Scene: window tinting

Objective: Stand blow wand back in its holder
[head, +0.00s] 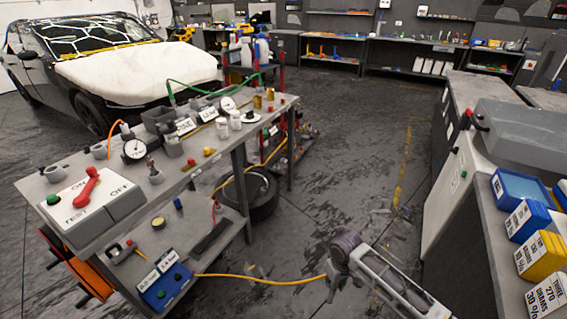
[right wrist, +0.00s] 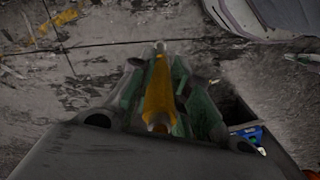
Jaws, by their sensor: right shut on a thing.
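My right gripper (head: 331,282) hangs low above the dark floor in the head view, right of the workbench (head: 228,178). In the right wrist view its fingers (right wrist: 159,78) are closed around a yellow-orange piece, apparently the blow wand (right wrist: 160,95). Most of the wand is hidden, and I cannot tell its tilt. A yellow hose (head: 265,277) runs from the bench's lower shelf to this gripper. Several small cup-like stands, one of them grey (head: 155,175), are on the bench top. I cannot tell which is the wand's holder. My left gripper is not in view.
A red-handled switch box (head: 88,205) and a gauge (head: 135,149) stand on the bench. A blue box (head: 165,285) sits on its lower shelf. A black tyre (head: 262,195) lies beside the bench. A grey counter (head: 512,255) borders the right. Open floor (head: 350,165) lies between.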

